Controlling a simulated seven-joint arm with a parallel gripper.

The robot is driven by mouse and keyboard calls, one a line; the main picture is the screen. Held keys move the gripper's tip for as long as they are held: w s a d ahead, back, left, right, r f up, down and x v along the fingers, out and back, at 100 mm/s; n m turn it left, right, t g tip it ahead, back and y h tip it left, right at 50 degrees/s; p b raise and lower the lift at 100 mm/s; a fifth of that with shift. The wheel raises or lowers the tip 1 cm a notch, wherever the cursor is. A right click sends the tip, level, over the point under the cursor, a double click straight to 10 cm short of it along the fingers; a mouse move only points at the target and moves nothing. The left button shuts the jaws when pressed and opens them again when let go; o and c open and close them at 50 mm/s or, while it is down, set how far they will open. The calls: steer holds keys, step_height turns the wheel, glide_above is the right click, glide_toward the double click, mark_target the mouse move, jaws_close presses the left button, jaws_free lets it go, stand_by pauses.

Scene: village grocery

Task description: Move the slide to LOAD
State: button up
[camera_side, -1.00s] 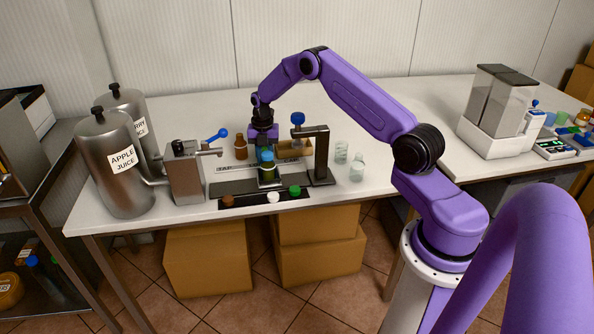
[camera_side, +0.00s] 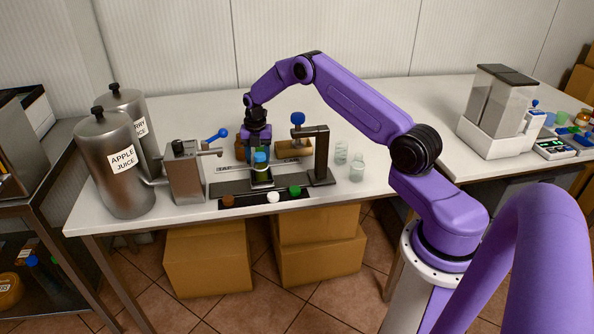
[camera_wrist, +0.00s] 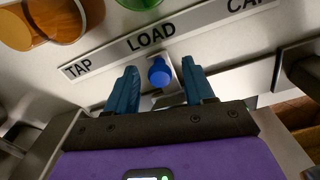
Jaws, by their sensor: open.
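The slide's carriage (camera_side: 262,182) sits on the dark rail at the front of the bench. Its blue knob (camera_side: 260,157) stands up just below my gripper (camera_side: 257,142). In the wrist view the knob (camera_wrist: 159,72) lies between the two blue fingers of my gripper (camera_wrist: 160,85), with a gap on both sides. The fingers are open and hold nothing. The label strip (camera_wrist: 110,56) reads TAP, LOAD and, partly cut off, CA at the right. The knob is just in front of the word LOAD, slightly right of its middle.
A tap unit (camera_side: 185,175) stands left of the slide, beside the steel juice tanks (camera_side: 122,170). A dark press post (camera_side: 321,158) stands right. Glasses (camera_side: 357,168) are farther right. Brown, white and green buttons (camera_side: 273,197) lie in front. An amber jar (camera_wrist: 70,18) is behind the strip.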

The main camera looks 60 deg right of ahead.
steer(key=shift+r, duration=0.1)
steer(key=shift+r, duration=3.4)
